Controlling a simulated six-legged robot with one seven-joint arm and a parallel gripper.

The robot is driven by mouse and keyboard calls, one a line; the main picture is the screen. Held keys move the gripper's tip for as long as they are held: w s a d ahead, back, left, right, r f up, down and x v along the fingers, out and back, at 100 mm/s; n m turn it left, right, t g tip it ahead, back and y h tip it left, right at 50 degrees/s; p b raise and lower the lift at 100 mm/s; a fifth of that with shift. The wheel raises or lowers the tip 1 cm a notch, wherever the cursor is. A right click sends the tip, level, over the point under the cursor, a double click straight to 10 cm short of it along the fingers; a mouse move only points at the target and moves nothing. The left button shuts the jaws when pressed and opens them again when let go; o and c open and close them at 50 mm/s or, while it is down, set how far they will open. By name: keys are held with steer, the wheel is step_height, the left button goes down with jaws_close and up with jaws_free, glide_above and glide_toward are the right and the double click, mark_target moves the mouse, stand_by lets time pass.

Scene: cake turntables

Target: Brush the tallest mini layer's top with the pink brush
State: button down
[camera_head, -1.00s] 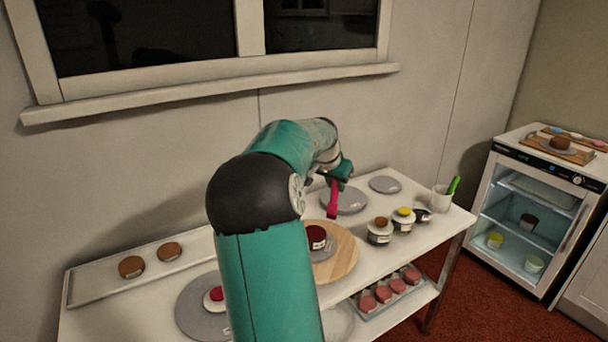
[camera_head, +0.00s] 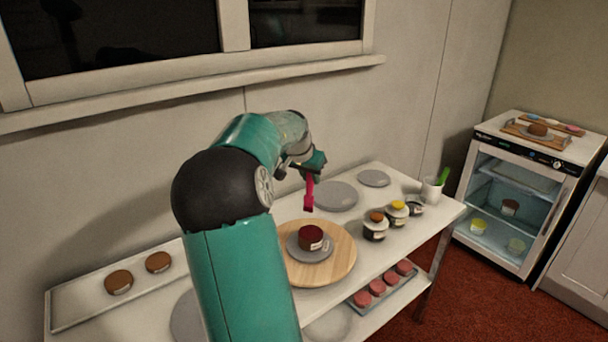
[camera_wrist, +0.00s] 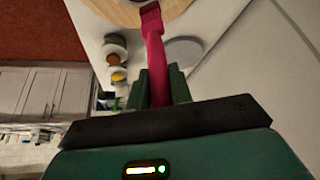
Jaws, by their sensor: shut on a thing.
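My gripper (camera_head: 313,166) is shut on the pink brush (camera_head: 308,193), which hangs with its head down. In the wrist view the brush (camera_wrist: 156,55) runs forward from between the fingers (camera_wrist: 157,92). A dark red mini layer (camera_head: 310,234) sits on a small grey disc on the round wooden board (camera_head: 335,262). The brush head shows above and behind this layer, apart from it. Two brown layers (camera_head: 119,281) (camera_head: 158,262) lie on the long tray at the left. Which mini layer is tallest I cannot tell for certain.
Grey discs (camera_head: 336,196) (camera_head: 374,178) lie behind the board. Small jars (camera_head: 375,227) and a white cup (camera_head: 431,190) with a green tool stand at the right. Pink layers (camera_head: 378,287) lie on the lower shelf. A glass-door fridge (camera_head: 515,205) stands farther right. My arm hides the table's left middle.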

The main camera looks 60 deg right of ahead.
mark_target(308, 195)
steer(key=shift+w+f, duration=0.1)
steer(key=shift+w, duration=0.3)
steer(key=shift+s+f, duration=0.25)
steer(key=shift+w+f, duration=0.15)
steer(key=shift+f, duration=2.7)
steer(key=c, duration=1.9)
jaws_free()
jaws_close()
steer(key=shift+f, duration=0.35)
steer(key=shift+a, duration=0.15)
